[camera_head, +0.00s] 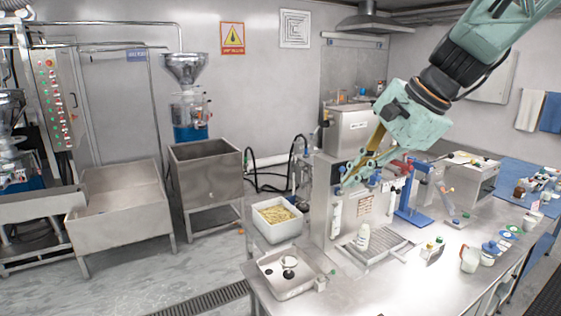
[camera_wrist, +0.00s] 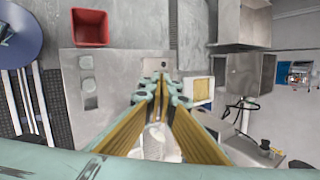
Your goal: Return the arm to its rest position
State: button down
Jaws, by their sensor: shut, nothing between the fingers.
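My arm reaches in from the upper right in the head view. My gripper (camera_head: 354,178) points down and left, its pale green and brass-coloured fingers together and empty. It is in front of or above the steel machine (camera_head: 350,132) on the counter; I cannot tell whether it touches the machine. In the wrist view the fingers of my gripper (camera_wrist: 163,84) run forward and meet near the middle of the picture. They hide part of the machine and of the worktop beneath.
The steel counter (camera_head: 350,298) holds a white bin of yellowish pieces (camera_head: 277,212), a tray (camera_head: 292,285), a white bottle (camera_head: 363,237) and a blue stand (camera_head: 413,215). Steel tubs (camera_head: 120,215) stand to the left. A red bin (camera_wrist: 90,28) shows in the wrist view.

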jog(key=s+d+f+n+h+b, duration=0.1)
jog(key=s+f+n, duration=0.3)
jog(key=s, duration=0.8)
jog(key=s+d+f+n+h+b, duration=0.1)
jog(key=s+f+n+b, duration=0.3)
jog(key=s, duration=0.9)
jog(key=s+d+f+n+h+b, duration=0.1)
jog(key=s+f+n+h+b, duration=0.2)
jog(key=s, duration=0.9)
notch_tip(320, 180, down, 2)
jog(key=shift+s+d+n, duration=0.3)
jog(key=shift+d+n, duration=0.05)
jog(key=shift+n, duration=0.85)
jog(key=shift+d, duration=0.1)
